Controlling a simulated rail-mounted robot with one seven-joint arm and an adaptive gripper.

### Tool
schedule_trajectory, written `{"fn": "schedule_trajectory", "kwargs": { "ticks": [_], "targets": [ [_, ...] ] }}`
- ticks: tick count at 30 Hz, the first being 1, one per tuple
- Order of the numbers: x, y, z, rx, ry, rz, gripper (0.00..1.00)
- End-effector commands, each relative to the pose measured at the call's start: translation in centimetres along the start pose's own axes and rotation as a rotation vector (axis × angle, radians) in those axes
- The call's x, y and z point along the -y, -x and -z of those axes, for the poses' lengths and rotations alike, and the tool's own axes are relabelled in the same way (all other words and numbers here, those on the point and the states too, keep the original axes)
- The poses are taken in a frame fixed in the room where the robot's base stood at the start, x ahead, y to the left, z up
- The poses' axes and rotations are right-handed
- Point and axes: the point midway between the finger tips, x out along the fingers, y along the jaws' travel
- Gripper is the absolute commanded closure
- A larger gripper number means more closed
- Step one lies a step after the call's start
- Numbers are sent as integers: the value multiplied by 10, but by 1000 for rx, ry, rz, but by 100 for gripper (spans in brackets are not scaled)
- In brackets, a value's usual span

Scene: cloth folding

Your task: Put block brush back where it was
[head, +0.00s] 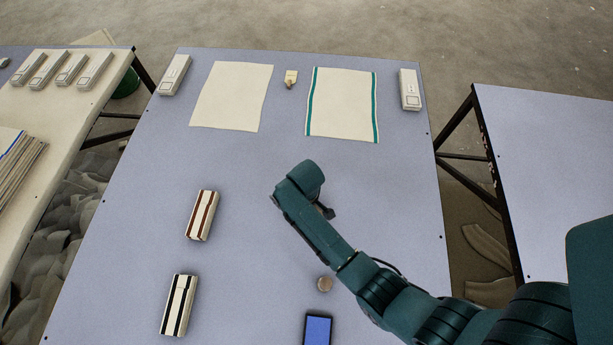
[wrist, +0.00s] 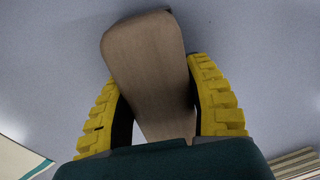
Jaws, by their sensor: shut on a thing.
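In the wrist view, my gripper's yellow, ribbed fingers (wrist: 158,95) are shut on a brown-grey, wood-like block (wrist: 145,55), which I take to be the block brush. It is long with rounded corners and sits between the two fingers, its far end reaching beyond the fingertips. Blue-grey tabletop shows around it; whether it touches the table I cannot tell. No bristles are visible. In the head view, my arm reaches over the middle of the table (head: 250,160), and its end hides the fingers and the block.
A plain cloth (head: 232,97) and a teal-striped cloth (head: 342,105) lie at the back, with a small cream-and-brown item (head: 290,78) between them. White boxes (head: 174,75) (head: 410,90) flank them. Brown-striped (head: 201,216) and black-striped (head: 179,305) bundles, a round piece (head: 324,284) and a blue-screened device (head: 318,329) are nearer.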

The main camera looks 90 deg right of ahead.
Motion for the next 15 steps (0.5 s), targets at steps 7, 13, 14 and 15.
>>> {"fn": "schedule_trajectory", "kwargs": {
  "ticks": [7,13,14,15],
  "targets": [
    [0,-1,0,0,0,0,23],
    [0,-1,0,0,0,0,23],
    [0,0,0,0,0,0,23],
    [0,3,0,0,0,0,23]
  ]
}}
